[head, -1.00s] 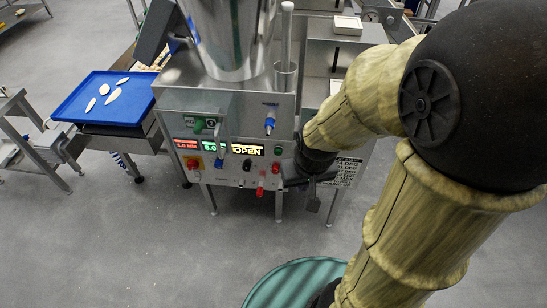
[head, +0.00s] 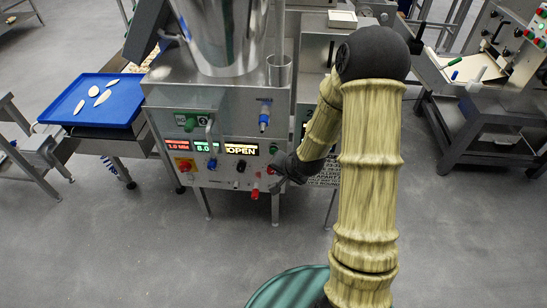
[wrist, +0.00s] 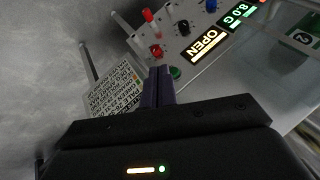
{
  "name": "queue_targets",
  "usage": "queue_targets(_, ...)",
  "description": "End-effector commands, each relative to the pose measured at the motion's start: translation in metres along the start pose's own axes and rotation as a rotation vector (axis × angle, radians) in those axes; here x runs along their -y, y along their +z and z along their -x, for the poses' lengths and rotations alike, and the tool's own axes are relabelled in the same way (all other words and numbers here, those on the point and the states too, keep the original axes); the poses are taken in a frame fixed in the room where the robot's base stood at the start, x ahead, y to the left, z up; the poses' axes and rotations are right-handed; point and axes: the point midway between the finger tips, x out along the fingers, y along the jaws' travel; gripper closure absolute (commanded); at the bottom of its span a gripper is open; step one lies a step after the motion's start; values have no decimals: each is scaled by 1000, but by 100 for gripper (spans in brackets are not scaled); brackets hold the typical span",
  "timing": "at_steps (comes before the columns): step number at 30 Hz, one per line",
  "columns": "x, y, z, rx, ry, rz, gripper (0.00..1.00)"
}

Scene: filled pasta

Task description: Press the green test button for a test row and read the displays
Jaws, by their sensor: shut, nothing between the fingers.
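The green test button (head: 273,147) is on the steel machine's front panel, right of the displays. In the wrist view the green button (wrist: 175,72) shows just beside my fingertips. My gripper (head: 277,164) is shut and empty, close to the panel; its dark fingers (wrist: 158,88) point at the panel near the button. I cannot tell whether they touch it. The red display (head: 177,146) reads 1.0 MM. The green display (head: 207,147) reads 8.0, and 8.0 G in the wrist view (wrist: 238,14). The yellow display (head: 241,149) reads OPEN.
A red button (head: 186,165) on a yellow plate, a black knob (head: 239,168) and red-tipped fittings (head: 256,191) crowd the panel. A blue tray (head: 95,100) with several pale pieces stands left. Another machine (head: 490,80) stands right. Grey floor is open in front.

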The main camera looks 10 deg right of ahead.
Motion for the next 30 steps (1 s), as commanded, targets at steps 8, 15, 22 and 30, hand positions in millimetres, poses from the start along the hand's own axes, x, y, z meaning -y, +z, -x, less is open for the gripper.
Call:
queue_targets(8,-13,5,-97,-23,-280,-458,100)
queue_targets(15,-19,2,-136,-27,-506,-811,100)
queue_targets(22,-18,-2,-139,-28,-555,-880,100)
queue_targets(30,-18,-2,-140,-28,-552,-876,100)
